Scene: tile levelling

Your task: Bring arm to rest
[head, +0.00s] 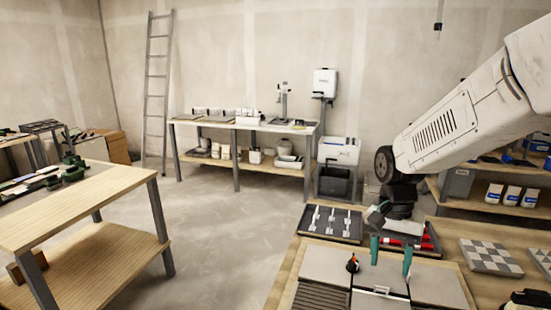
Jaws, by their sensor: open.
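My arm (455,125) reaches in from the upper right and bends down over the workbench. My gripper (390,258) hangs at its end, with two teal fingers apart and nothing seen between them. It is above the large grey tiles (327,264) on the bench, near the joint between them. A small black and orange piece (352,264) stands on the tiles just left of the gripper. A small pale clip (381,290) sits below the fingers at the joint. Whether the fingertips touch the tiles cannot be told.
A dark tray with pale clips (347,239) lies behind the tiles; a tray with red pieces (418,244) is partly hidden by my gripper. Checkered tiles (489,257) lie right. A wooden table (110,190) stands left; a shelf bench (245,127) and ladder (157,90) are behind. Open floor lies between.

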